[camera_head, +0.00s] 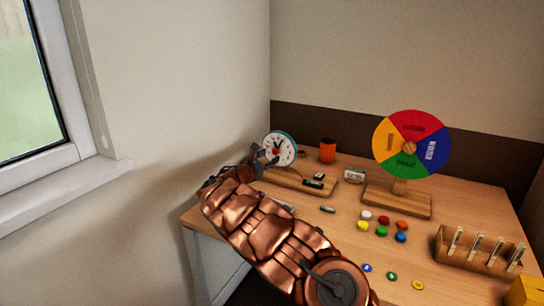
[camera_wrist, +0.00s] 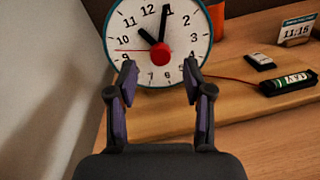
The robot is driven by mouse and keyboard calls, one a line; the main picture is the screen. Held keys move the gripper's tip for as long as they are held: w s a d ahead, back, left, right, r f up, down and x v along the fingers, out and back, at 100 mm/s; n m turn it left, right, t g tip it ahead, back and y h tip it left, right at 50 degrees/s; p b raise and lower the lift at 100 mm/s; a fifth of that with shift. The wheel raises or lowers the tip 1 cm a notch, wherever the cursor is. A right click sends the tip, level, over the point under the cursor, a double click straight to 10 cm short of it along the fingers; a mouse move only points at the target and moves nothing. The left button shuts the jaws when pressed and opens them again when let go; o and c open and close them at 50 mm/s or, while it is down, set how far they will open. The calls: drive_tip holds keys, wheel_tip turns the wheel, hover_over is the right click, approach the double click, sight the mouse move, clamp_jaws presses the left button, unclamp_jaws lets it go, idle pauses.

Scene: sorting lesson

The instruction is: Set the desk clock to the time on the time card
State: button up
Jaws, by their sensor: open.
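The desk clock (camera_wrist: 115,38) has a white round face, a teal rim and a red centre knob (camera_wrist: 161,53). It also shows in the head view (camera_head: 291,137), on a wooden board. Its long black hand points near the 1, its short one between 10 and 11. A thin red hand points left. The time card (camera_wrist: 297,31) reads 11:15 and stands right of the clock; in the head view it is a small white card (camera_head: 354,174). My gripper (camera_wrist: 160,66) is open before the clock, its fingertips either side of and slightly below the knob, apparently holding nothing.
The wooden board (camera_head: 288,180) carries a dark battery-like cylinder (camera_wrist: 289,83) and a small black-and-white item (camera_wrist: 260,61). An orange cup (camera_head: 328,151), colour wheel (camera_head: 409,147), several coloured buttons and a slotted wooden rack (camera_head: 478,254) stand farther right. The wall is close on the left.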

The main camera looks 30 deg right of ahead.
sight(276, 152)
drive_tip(key=shift+x, duration=1.5)
clamp_jaws()
